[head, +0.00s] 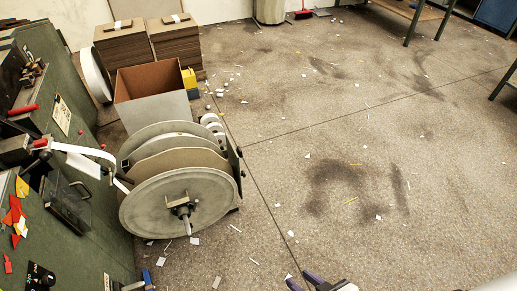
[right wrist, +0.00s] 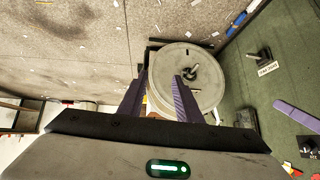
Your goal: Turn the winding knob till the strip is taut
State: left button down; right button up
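A large grey reel (head: 155,212) stands on the floor beside the green machine, with a hub handle (head: 183,208) on its face. A white strip (head: 85,165) arches from the machine towards the reel and looks bowed. A handled knob (right wrist: 263,56) with a label beside it is on the green panel; I cannot tell whether it is the winding knob. My right gripper (head: 306,281) is at the bottom edge, open and empty, apart from the reel. In the right wrist view its fingers (right wrist: 158,98) overlap the reel (right wrist: 207,92). A purple bar (right wrist: 297,116) there resembles my left gripper's finger.
The green machine (head: 95,235) fills the left side, with red and yellow scraps on top. An open cardboard box (head: 160,105) and stacked board (head: 178,48) stand behind the reel.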

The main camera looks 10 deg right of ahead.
aim_at(239, 151)
jog(key=z, duration=0.2)
jog(key=i, duration=0.95)
jog(key=u, duration=0.95)
